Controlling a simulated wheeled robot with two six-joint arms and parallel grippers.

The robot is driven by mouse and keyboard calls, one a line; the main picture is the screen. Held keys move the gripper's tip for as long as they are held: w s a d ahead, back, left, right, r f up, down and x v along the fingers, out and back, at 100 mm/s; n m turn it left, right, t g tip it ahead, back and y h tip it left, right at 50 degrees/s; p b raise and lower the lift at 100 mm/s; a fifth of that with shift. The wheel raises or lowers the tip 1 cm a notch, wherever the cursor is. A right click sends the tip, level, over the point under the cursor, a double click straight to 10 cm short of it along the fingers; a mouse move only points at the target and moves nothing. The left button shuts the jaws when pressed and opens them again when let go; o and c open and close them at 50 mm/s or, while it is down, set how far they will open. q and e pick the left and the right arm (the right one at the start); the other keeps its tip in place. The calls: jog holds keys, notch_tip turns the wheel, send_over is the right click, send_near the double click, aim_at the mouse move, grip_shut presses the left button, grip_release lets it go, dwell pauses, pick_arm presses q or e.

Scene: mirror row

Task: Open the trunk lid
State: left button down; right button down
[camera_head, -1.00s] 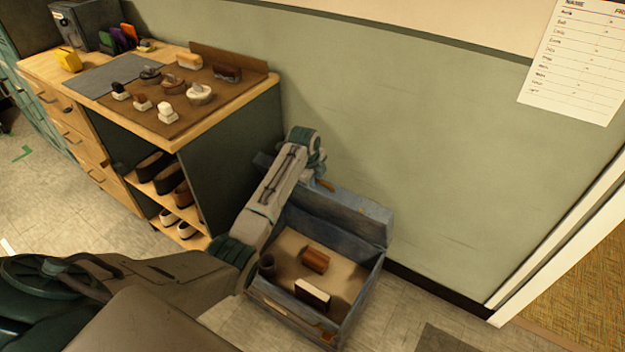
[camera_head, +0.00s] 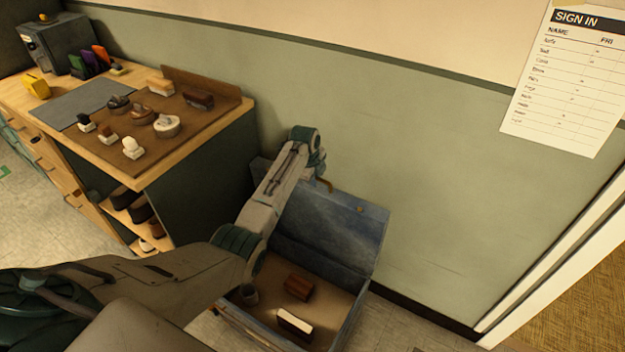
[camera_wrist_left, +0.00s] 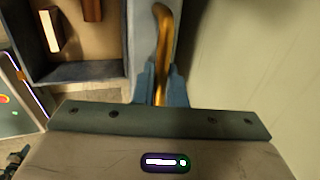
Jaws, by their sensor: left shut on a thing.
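The blue trunk (camera_head: 352,318) stands on the floor by the wall, its inside in view. Its blue lid (camera_head: 335,225) is up at the back, with its broad face towards the head camera. My left arm reaches over the trunk to the lid's upper edge. The handle shows only slightly in the head view (camera_head: 326,184), where my wrist hides most of the fingers. My right gripper is not in view.
A brown brush (camera_head: 299,287), a white-and-brown brush (camera_head: 294,323) and a dark cup (camera_head: 249,294) are in the trunk. A wooden workbench (camera_head: 150,180) with shoes and brushes stands left of it. The green wall (camera_head: 430,190) is close behind the lid.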

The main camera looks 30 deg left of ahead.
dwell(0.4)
pick_arm(q)
jog(key=c, duration=1.8)
grip_release()
jog(key=shift+c, duration=0.2)
